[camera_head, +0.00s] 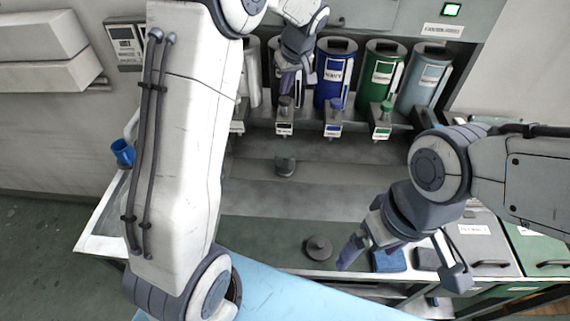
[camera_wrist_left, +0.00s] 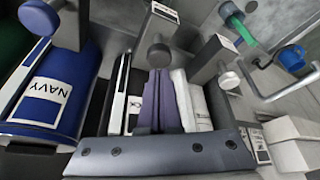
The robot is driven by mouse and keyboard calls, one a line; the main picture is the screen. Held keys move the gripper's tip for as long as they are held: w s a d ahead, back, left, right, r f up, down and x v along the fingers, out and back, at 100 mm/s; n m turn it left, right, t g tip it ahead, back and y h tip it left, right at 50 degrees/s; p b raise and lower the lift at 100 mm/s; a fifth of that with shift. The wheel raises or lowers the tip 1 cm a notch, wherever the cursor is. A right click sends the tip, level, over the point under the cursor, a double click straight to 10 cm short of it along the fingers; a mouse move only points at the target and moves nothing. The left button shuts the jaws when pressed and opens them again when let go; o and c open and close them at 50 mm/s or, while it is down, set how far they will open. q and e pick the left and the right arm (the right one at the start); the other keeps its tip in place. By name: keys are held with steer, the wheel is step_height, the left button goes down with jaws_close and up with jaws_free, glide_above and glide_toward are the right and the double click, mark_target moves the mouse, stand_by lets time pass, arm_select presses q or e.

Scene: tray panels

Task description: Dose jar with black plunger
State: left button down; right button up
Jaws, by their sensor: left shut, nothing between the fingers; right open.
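The black plunger (camera_head: 284,103) stands at the front of the black dispenser, above its labelled nozzle block (camera_head: 284,129). My left gripper (camera_head: 288,84) is shut and empty, with its fingertips right above the plunger; I cannot tell whether they touch it. In the left wrist view, the shut purple fingers (camera_wrist_left: 160,75) end at a round grey plunger knob (camera_wrist_left: 160,52). A small dark jar (camera_head: 285,166) stands below the black nozzle. A dark round lid with a knob (camera_head: 319,248) lies on the front counter. My right gripper (camera_head: 402,262) is open and empty, right of the lid.
Navy (camera_head: 334,90), green (camera_head: 380,88) and light blue (camera_head: 421,85) canisters stand right of the black one. A white canister (camera_wrist_left: 198,100) stands beside it. A blue cup (camera_head: 123,152) is at the left edge. A dark blue cloth-like block (camera_head: 389,261) lies near my right gripper.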

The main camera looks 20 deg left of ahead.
mark_target(285, 99)
arm_select(q)
steer(key=shift+f, duration=0.1)
steer(key=shift+f+b, duration=1.95)
steer(key=shift+f, duration=0.05)
steer(key=shift+s, duration=0.1)
steer(key=shift+r+p, duration=1.4)
steer(key=shift+r, duration=0.7)
step_height(285, 99, up, 6)
steer(key=p, duration=0.4)
